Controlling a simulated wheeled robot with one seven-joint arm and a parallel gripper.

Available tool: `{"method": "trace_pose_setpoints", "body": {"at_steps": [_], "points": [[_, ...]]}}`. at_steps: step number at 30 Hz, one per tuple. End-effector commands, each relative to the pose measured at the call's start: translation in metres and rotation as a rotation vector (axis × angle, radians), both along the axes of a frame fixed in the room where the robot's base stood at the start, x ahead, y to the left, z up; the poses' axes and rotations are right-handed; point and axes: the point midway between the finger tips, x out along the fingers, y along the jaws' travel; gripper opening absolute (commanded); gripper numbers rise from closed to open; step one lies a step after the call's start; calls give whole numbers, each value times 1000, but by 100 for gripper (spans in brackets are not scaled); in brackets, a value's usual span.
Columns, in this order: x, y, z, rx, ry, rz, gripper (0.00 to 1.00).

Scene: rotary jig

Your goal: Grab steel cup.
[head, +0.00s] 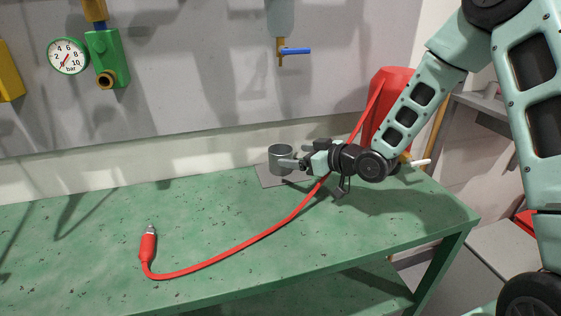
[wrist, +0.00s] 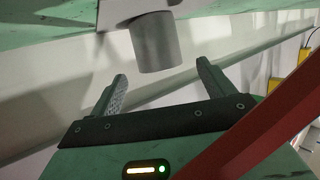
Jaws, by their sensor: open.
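The steel cup (head: 281,158) is a small grey cylinder standing on a grey plate (head: 264,178) at the back of the green bench. In the wrist view the cup (wrist: 157,43) shows at the top centre, past the fingertips and roughly in line with the gap between them. My gripper (head: 294,163) reaches in from the right, close beside the cup in the head view. In the wrist view my gripper (wrist: 161,75) has its two fingers spread wide with nothing between them.
A red hose (head: 240,241) runs across the green bench (head: 90,225) and passes by my wrist; it crosses the wrist view's lower right (wrist: 262,130). A red holder (head: 388,88) stands behind my arm. A gauge (head: 68,56) and blue-handled valve (head: 295,50) are on the wall. The bench's left is mostly clear.

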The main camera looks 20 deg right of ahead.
Motion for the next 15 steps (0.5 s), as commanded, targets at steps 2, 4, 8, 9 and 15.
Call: {"method": "trace_pose_setpoints", "body": {"at_steps": [2,4,8,9,15], "points": [[8,5,-2,1,0,0,81],[12,8,-4,1,-1,1,81],[18,12,-5,1,-1,0,81],[22,14,-5,1,0,0,81],[47,30,-11,0,0,1,81]]}}
